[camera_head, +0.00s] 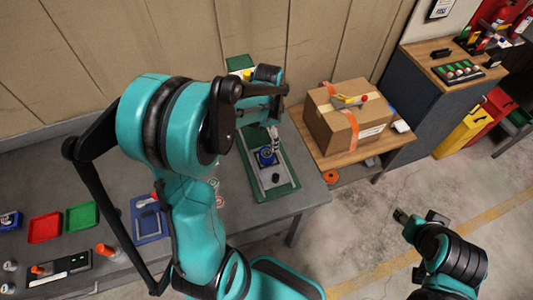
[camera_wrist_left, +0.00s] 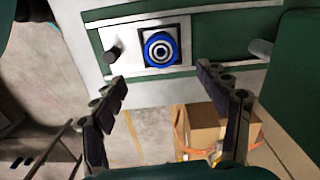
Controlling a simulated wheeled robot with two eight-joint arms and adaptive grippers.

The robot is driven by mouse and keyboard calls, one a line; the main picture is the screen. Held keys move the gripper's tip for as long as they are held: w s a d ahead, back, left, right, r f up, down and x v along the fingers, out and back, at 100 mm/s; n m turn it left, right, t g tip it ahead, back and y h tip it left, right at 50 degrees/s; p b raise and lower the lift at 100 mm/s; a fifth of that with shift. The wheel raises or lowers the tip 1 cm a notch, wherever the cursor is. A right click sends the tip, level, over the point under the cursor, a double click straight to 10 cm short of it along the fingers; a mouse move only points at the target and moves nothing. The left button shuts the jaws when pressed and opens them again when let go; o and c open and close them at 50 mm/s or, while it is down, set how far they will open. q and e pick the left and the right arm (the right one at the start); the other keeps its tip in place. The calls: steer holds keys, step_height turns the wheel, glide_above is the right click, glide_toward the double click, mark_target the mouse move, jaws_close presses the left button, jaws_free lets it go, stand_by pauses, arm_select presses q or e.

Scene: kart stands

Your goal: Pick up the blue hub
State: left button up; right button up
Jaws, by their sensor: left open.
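The blue hub (camera_head: 266,157) is a round blue part with pale rings around a dark centre. It sits on a dark square on a green-and-grey board (camera_head: 287,183) on the grey table. In the left wrist view the hub (camera_wrist_left: 161,48) shows whole, beyond the fingertips. My left gripper (camera_head: 274,142) is above the board, close to the hub in the head view. In the left wrist view its fingers (camera_wrist_left: 160,78) are spread with nothing between them. My right gripper (camera_head: 402,216) is low at the right, away from the table; its fingers are too small to judge.
A taped cardboard box (camera_head: 345,120) stands on a wooden top right of the board. Red (camera_head: 45,228) and green (camera_head: 82,217) trays and a blue tray (camera_head: 148,222) lie on the table's left. A cabinet (camera_head: 425,85) stands back right. Floor at the right is open.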

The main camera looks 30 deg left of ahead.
mark_target(267, 153)
arm_select(q)
steer(key=shift+s+d+f+b, duration=0.25)
steer(key=shift+s+f+b, duration=0.2)
steer(key=shift+b, duration=0.05)
steer(key=shift+f+b, duration=0.35)
steer(key=shift+w+a+f, duration=0.15)
steer(key=shift+w+f, duration=0.2)
steer(key=shift+f, duration=0.15)
steer(key=f, duration=0.2)
steer(key=f+b, duration=0.1)
steer(key=f, duration=0.2)
steer(key=f+b, duration=0.1)
steer(key=f, duration=0.1)
steer(key=shift+a+f, duration=0.15)
steer(key=shift+a, duration=0.1)
arm_select(e)
steer(key=f, duration=0.4)
steer(key=shift+s+d+f, duration=0.15)
steer(key=shift+s+f, duration=0.05)
steer(key=shift+s, duration=0.05)
arm_select(q)
steer(key=c, duration=1.6)
